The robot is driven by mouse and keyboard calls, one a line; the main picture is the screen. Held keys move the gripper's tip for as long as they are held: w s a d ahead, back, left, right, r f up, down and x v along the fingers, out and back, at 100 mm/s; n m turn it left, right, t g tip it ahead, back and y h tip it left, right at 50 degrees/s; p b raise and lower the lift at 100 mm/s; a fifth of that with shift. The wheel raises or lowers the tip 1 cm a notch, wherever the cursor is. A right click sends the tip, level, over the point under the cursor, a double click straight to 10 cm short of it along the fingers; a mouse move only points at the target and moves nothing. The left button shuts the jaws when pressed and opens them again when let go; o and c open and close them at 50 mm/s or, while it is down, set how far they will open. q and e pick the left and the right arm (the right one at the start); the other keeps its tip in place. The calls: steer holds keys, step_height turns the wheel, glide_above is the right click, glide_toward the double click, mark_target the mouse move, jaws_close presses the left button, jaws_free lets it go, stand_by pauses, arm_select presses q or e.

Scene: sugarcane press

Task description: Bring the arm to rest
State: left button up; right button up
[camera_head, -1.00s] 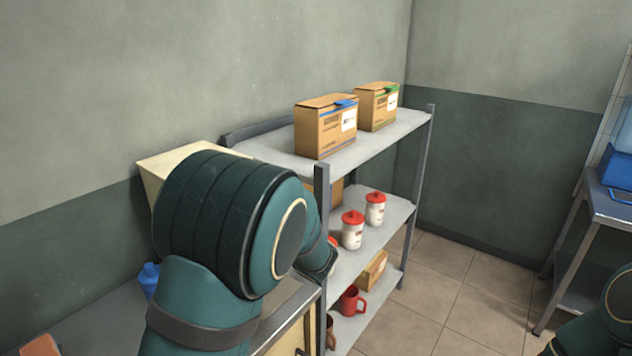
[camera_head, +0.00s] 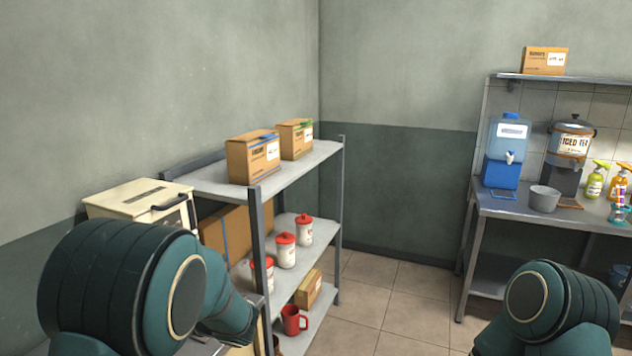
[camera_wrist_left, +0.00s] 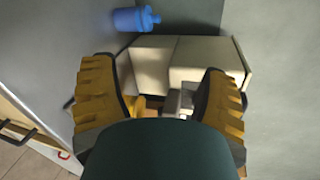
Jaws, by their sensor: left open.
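My left gripper (camera_wrist_left: 160,98) shows in the left wrist view, with its two yellow ribbed fingers spread wide and no object clearly held between them. A beige box-like machine (camera_wrist_left: 205,60) lies beyond the fingers, and a blue bottle (camera_wrist_left: 130,19) is past the left finger. In the head view my left arm (camera_head: 125,285) fills the lower left, in front of the shelf, and its gripper is hidden. My right arm (camera_head: 560,305) shows at the lower right. Its gripper is out of the picture.
A metal shelf (camera_head: 215,182) holds cardboard boxes (camera_head: 252,160), red-lidded jars (camera_head: 285,252) and a red mug (camera_head: 292,320). The beige machine (camera_head: 125,197) stands left of it. A steel table (camera_head: 500,208) at the right carries dispensers and spray bottles. Tiled floor (camera_head: 390,305) lies open between.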

arm_select(q)
steer(key=s+f+g+h, duration=0.1)
steer(key=f, duration=0.2)
steer(key=f+g+h, duration=0.1)
steer(key=f, duration=0.3)
steer(key=s+d+f+g+h, duration=0.1)
steer(key=f, duration=0.3)
steer(key=shift+s+f+h, duration=0.25)
steer(key=shift+s+h, duration=0.05)
steer(key=s+d+f+g+h, duration=0.3)
steer(key=s+d+f+h, duration=0.3)
steer(key=s+f, duration=0.4)
steer(key=s+d+f+n+t+h, duration=0.1)
steer(key=s+d+f+n+h, duration=0.2)
steer(key=d, duration=0.4)
steer(key=s+d+f+n+t+h, duration=0.1)
steer(key=s+d+f+n+h, duration=0.2)
steer(key=d+f+n+h, duration=0.2)
steer(key=shift+s+d+n, duration=0.25)
steer(key=shift+d+n, duration=0.05)
steer(key=shift+d, duration=0.8)
arm_select(e)
steer(key=shift+w+f, duration=0.2)
steer(key=shift+w, duration=0.6)
